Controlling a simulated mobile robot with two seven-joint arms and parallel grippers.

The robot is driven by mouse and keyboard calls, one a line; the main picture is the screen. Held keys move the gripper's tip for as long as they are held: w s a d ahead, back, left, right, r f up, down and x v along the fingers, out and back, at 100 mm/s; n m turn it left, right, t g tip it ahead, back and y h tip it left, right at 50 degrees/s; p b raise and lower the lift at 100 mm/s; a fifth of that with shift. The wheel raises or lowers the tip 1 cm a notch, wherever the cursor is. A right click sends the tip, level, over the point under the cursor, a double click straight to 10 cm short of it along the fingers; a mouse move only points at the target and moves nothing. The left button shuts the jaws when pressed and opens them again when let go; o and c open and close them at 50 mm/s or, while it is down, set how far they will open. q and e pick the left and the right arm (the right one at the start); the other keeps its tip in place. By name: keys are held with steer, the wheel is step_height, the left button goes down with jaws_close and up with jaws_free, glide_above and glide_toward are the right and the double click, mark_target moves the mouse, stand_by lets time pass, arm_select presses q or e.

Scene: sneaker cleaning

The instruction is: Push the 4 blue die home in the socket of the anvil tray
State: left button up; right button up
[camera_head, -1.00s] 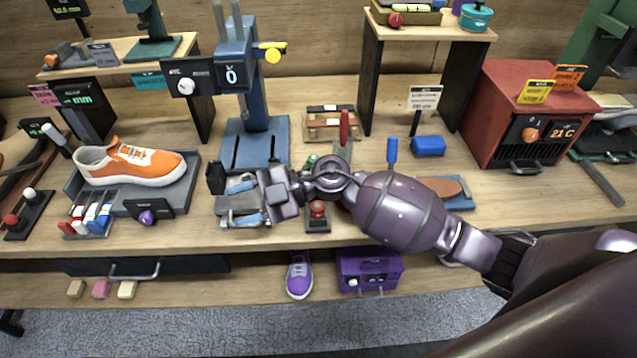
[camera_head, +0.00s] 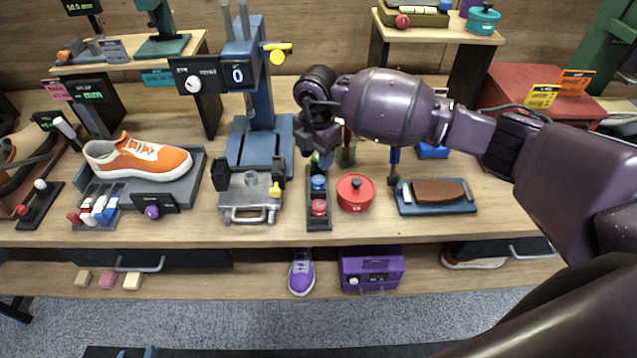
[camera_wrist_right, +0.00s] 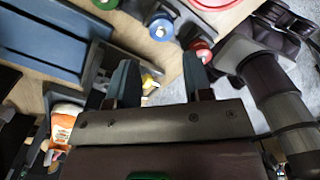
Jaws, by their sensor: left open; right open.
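The blue die (camera_head: 318,182) sits in a dark rack (camera_head: 313,223), behind a red die (camera_head: 319,207). The blue die also shows beyond the fingers in the right wrist view (camera_wrist_right: 160,27). The grey anvil tray (camera_head: 236,202) lies left of the rack, with a handle in front and a yellow part (camera_head: 275,190) at its right. I cannot tell what its socket holds. My right gripper (camera_head: 318,157) is above the back of the rack. Its two fingers are apart and empty in the right wrist view (camera_wrist_right: 160,80). My left gripper is not in view.
A blue press (camera_head: 258,100) stands behind the tray. A red pot (camera_head: 355,194) is close right of the rack. A blue stand with a brown block (camera_head: 438,192) lies further right. An orange sneaker (camera_head: 140,158) rests on a grey stand at left. The bench front is mostly clear.

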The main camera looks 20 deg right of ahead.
mark_target(318, 179)
step_height(318, 179, down, 8)
steer(key=shift+s+d+f, duration=0.1)
steer(key=shift+f, duration=0.15)
stand_by(0.4)
steer(key=c, duration=0.7)
steer(key=shift+r, duration=0.2)
